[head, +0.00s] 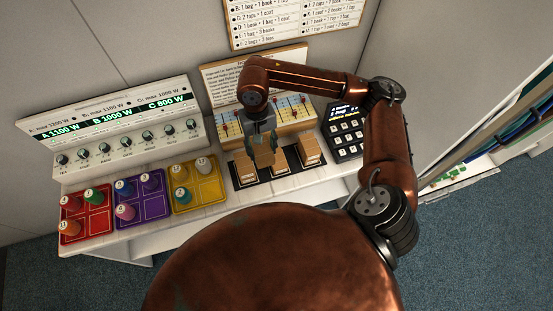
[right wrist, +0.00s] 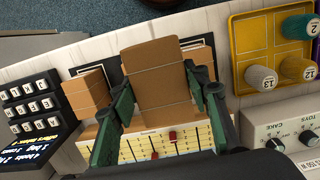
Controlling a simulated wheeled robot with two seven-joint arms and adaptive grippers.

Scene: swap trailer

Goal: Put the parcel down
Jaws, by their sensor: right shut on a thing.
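My right gripper (head: 262,142) is shut on a brown cardboard parcel (head: 265,157) above the row of black pads. In the right wrist view the held parcel (right wrist: 158,75) sits between the gripper's two green fingers (right wrist: 165,105). Another brown parcel (head: 309,150) stands at the right end of the pads; it also shows in the right wrist view (right wrist: 88,92). More brown box surfaces show beside and behind the held parcel, partly hidden. I cannot tell whether the held parcel touches the pad below. My left gripper is not in view.
A yellow tray (head: 207,199), a purple tray (head: 155,207) and a red tray (head: 73,236) with numbered pegs lie left of the pads. A white panel of dials (head: 130,135) stands behind them. A slider board (head: 292,128) is behind the pads, a black keypad (head: 345,128) to their right.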

